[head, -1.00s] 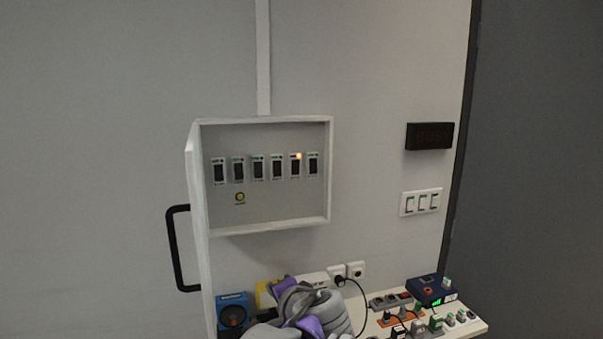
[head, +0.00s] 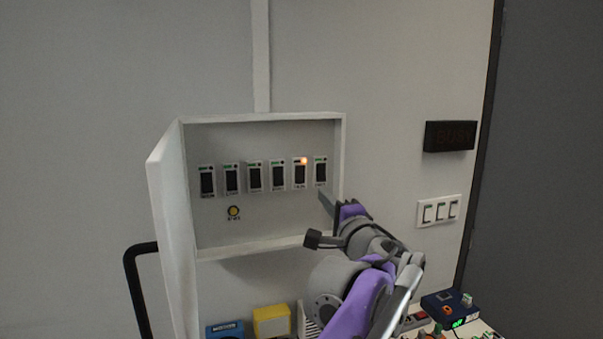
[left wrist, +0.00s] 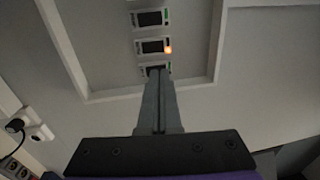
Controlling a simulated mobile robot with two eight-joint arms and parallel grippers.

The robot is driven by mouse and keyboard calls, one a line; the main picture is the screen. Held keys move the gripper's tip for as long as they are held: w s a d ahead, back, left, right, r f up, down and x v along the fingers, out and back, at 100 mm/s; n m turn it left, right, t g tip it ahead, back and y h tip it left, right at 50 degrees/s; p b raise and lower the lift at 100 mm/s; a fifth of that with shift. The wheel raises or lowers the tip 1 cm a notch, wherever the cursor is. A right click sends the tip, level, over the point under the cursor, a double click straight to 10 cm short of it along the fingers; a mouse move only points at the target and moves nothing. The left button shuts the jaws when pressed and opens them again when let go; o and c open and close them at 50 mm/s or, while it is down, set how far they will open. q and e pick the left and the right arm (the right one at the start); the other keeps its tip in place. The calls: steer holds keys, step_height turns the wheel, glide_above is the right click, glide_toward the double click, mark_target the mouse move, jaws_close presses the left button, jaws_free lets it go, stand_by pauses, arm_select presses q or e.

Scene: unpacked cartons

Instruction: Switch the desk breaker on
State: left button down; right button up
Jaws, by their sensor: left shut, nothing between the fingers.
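An open white breaker box (head: 265,246) on the wall holds a row of several black breakers. The fifth breaker from the left (head: 300,174) has a lit orange lamp above it; it also shows in the left wrist view (left wrist: 152,47). The labels are too small to read, so I cannot tell which is the desk breaker. My left gripper (head: 325,198) is shut and empty, with its tips just below the rightmost breaker (head: 320,172). In the left wrist view the fingertips (left wrist: 157,76) partly cover that breaker (left wrist: 153,67); contact is unclear. My right gripper is out of view.
A yellow round button (head: 234,211) sits below the breakers. White wall switches (head: 439,211) and a dark sign (head: 450,136) are at the right. Devices crowd the shelf below.

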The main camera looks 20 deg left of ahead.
mark_target(301, 169)
arm_select(q)
steer(key=p+x, duration=0.2)
steer(key=x, duration=1.1)
steer(key=shift+w+a+r, duration=0.15)
steer(key=shift+w+a, duration=0.05)
steer(key=shift+w, duration=0.05)
